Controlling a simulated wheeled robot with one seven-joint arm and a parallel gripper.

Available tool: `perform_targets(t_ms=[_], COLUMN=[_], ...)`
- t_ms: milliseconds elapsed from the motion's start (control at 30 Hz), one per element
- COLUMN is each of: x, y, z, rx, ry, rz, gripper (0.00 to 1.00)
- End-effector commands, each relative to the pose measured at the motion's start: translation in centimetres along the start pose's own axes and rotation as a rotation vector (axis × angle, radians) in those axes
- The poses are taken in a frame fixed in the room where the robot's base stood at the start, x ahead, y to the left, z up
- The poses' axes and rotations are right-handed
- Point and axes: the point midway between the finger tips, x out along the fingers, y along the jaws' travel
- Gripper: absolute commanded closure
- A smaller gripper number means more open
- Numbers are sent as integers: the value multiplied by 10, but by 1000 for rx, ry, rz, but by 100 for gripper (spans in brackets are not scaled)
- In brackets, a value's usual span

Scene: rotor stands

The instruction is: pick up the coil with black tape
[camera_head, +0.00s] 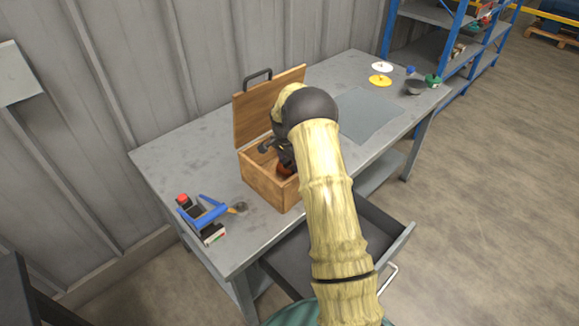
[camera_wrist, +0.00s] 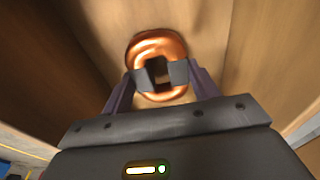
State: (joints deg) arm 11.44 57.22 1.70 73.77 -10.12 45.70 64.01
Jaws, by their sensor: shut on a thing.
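The copper-coloured coil (camera_wrist: 157,46) is a ring with a hole in its middle, near the top centre of the wrist view. My gripper (camera_wrist: 162,75) is shut on it, with dark fingertips over its lower half. I cannot tell the dark pads there from any black tape. In the head view a small reddish-orange part of the coil (camera_head: 284,170) shows inside the open wooden box (camera_head: 270,188). My gripper reaches down into this box, and my arm hides most of the inside.
The box lid (camera_head: 262,103) stands open at the back. A grey mat (camera_head: 368,112), a yellow disc (camera_head: 380,81) and a dark bowl (camera_head: 415,87) are to the right. A drawer (camera_head: 375,235) juts out in front.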

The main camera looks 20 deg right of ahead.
Motion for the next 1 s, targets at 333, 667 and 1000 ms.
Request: perform_targets(t_ms=[333,667,1000], x=[-67,-80,-80], y=[-1,0,0], z=[-8,-10,-10], rx=[1,0,0], ry=[4,1,1], rz=[-4,-1,-1], gripper=[74,74,74])
